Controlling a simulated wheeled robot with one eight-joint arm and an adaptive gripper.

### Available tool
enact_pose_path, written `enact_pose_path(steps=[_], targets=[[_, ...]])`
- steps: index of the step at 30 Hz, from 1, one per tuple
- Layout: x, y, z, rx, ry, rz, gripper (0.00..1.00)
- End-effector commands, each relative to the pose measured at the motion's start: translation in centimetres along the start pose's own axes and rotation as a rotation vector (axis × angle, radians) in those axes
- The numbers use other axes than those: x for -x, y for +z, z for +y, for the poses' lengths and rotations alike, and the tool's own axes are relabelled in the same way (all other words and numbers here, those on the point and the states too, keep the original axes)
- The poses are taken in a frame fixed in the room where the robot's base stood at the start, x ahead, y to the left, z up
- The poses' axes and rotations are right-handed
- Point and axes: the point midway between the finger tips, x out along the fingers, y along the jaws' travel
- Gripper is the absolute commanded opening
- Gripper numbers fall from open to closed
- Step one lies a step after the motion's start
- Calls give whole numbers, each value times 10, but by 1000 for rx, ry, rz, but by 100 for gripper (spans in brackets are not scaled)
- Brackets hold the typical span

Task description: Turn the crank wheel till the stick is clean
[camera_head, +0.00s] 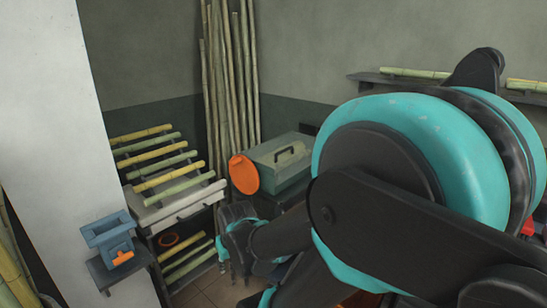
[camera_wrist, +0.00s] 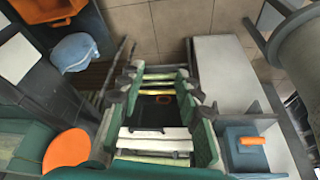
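My gripper (camera_head: 235,264) hangs low in front of the cane rack in the head view. In the wrist view its two green and dark fingers (camera_wrist: 160,74) stand apart, with nothing between them but the view of the rack beyond. An orange disc (camera_head: 243,174) sits at the front of a grey-green box; the disc also shows in the wrist view (camera_wrist: 69,150), left of the fingers. An orange ring (camera_head: 170,239) lies inside the rack. I cannot tell which of these, if either, is the crank wheel. No stick in a press can be made out; my arm hides much of the right side.
Pale canes (camera_head: 168,182) lie on the rack (camera_head: 180,208). Tall canes (camera_head: 230,75) lean in the corner. A blue box with an orange part (camera_head: 108,235) is on a ledge by the white wall. An orange container (camera_wrist: 45,8) and a blue bundle (camera_wrist: 75,52) are at upper left.

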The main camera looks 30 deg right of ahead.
Motion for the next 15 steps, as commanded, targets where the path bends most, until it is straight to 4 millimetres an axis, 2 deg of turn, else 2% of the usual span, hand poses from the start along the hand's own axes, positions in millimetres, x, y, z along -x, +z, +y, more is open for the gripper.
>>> enact_pose_path(steps=[7,9,10,13,15], targets=[[0,0,0,0,0,0,34],[0,0,0,-1,0,0,40],[1,-2,0,-5,0,-1,40],[5,-24,3,-44,0,-7,40],[13,-55,7,-105,1,-17,40]])
